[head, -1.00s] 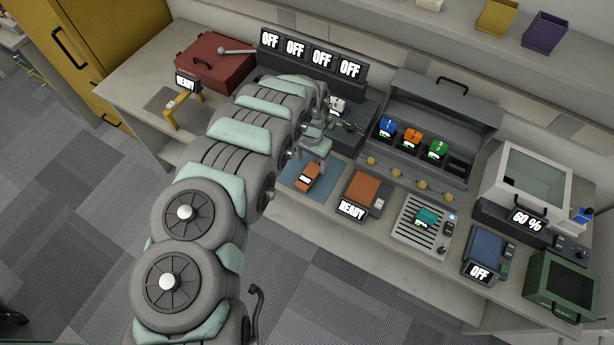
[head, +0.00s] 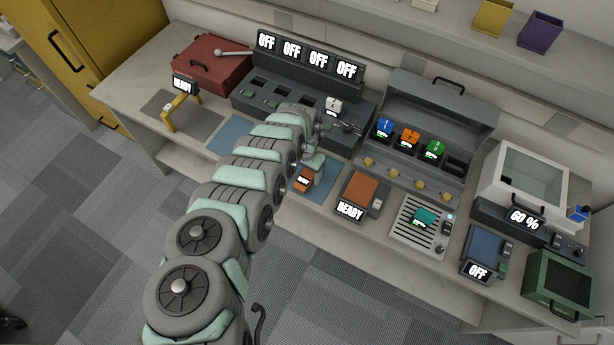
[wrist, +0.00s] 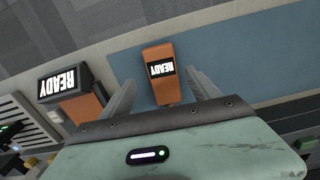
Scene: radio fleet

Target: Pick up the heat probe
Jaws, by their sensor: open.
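An orange handheld device with a READY label, which I take to be the heat probe (head: 303,182), lies on a blue mat (head: 327,188) near the bench's front edge. In the wrist view the probe (wrist: 158,72) shows between the two fingers of my gripper (wrist: 160,88). The fingers are open, one on each side, with a visible gap to the probe. In the head view my gripper (head: 311,168) is over the mat and partly covers the probe. The probe's near end meets the gripper body's edge in the wrist view. I cannot tell the height left between them.
An orange-topped unit with a READY sign (head: 361,192) stands just right of the mat. A slatted plate (head: 406,228) with a teal block is farther right. A dark row of slots with OFF signs (head: 292,50) and a grey open case (head: 440,100) stand behind.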

